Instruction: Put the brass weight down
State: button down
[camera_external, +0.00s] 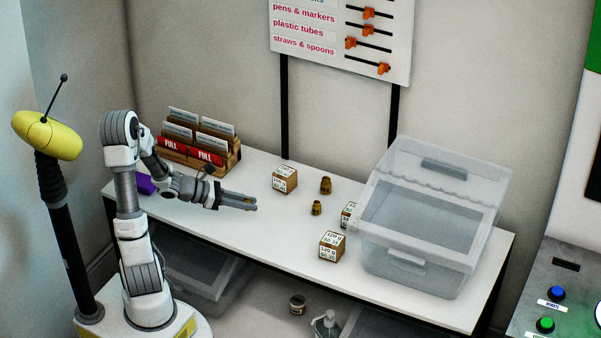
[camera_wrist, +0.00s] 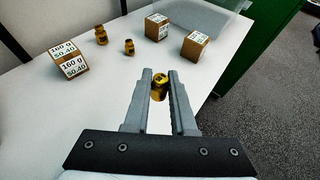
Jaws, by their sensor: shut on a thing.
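My gripper (camera_external: 252,206) reaches out over the left part of the white table. In the wrist view its two fingers (camera_wrist: 160,80) are shut on a small brass weight (camera_wrist: 158,90), held near the fingertips. I cannot make out this weight in the external view. The gripper appears to be above the tabletop, but the gap under the weight is hard to judge. Two other brass weights, a larger one (camera_external: 326,185) and a smaller one (camera_external: 316,208), stand upright on the table to the right; the wrist view shows the larger (camera_wrist: 101,35) and smaller (camera_wrist: 129,47) too.
Labelled cardboard boxes (camera_external: 285,180) (camera_external: 331,247) (camera_external: 347,214) stand around the loose weights. A clear lidded bin (camera_external: 410,262) fills the right of the table (camera_external: 270,237). A wooden card rack (camera_external: 228,165) is at the back left. Bare tabletop lies right of and below my gripper.

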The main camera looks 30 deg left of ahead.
jog(key=b, duration=0.2)
send_over(228, 217)
notch_tip(228, 217, down, 7)
jog(key=shift+r, duration=0.1)
jog(key=shift+f+b, duration=1)
jog(key=shift+f, duration=0.95)
jog(key=shift+f, duration=0.15)
jog(key=c, duration=0.7)
grip_release()
jog(key=shift+c, duration=0.2)
